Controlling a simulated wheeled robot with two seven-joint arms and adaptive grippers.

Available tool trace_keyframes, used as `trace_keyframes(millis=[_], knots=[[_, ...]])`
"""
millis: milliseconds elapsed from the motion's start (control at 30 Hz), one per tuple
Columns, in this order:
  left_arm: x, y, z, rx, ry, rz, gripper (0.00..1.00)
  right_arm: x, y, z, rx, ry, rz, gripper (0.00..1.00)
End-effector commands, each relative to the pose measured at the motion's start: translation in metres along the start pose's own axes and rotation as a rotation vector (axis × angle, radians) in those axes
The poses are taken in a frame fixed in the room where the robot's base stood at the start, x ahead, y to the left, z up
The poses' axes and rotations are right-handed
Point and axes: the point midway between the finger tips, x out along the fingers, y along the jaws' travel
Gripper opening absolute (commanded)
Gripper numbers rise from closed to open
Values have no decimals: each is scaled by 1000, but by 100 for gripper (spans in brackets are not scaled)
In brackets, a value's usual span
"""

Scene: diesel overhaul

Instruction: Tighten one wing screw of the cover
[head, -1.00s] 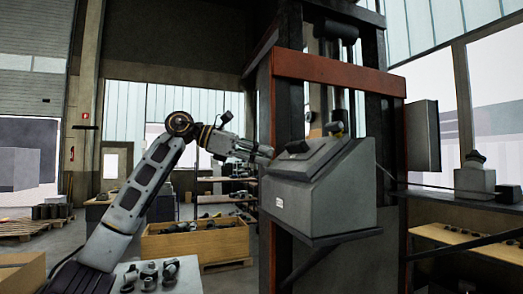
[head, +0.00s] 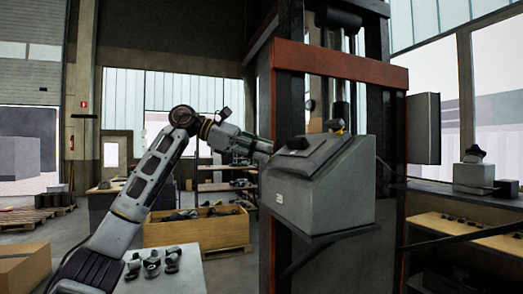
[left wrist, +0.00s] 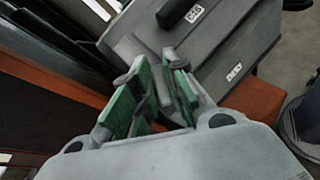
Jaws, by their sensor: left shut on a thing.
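A grey box-shaped housing with a sloped cover (head: 318,160) sits on a bracket at the front of a tall press frame. The cover has a dark handle (head: 297,143) and shows at the top of the left wrist view (left wrist: 220,45). My left gripper (head: 270,148) is at the cover's left edge. In the left wrist view its green-padded fingers (left wrist: 160,76) are shut on a small grey piece, apparently a wing screw (left wrist: 161,88), mostly hidden between them. The screw is hidden in the head view. My right gripper is not in view.
The press's red crossbeam (head: 340,65) and dark uprights stand around the housing. A table with small parts (head: 160,275) is at lower left, and a wooden crate (head: 197,232) stands behind it. A shelf (head: 465,196) extends to the right.

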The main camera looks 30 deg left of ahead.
Motion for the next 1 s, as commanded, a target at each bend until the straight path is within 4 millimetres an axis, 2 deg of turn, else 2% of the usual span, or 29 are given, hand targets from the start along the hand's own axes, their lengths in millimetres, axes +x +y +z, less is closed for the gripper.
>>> trace_keyframes(millis=[33, 600, 900, 933, 1000], knots=[[6, -1, -4, 14, 12, -29, 0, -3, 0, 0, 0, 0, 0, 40], [6, -2, -5, 260, 10, -214, 0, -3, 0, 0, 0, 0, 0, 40], [6, -2, -6, 275, 12, -228, 0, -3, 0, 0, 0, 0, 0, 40], [6, -2, -6, 275, 12, -228, 17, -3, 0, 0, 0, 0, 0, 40], [6, -2, -6, 274, 12, -228, 26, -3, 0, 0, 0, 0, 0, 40]])
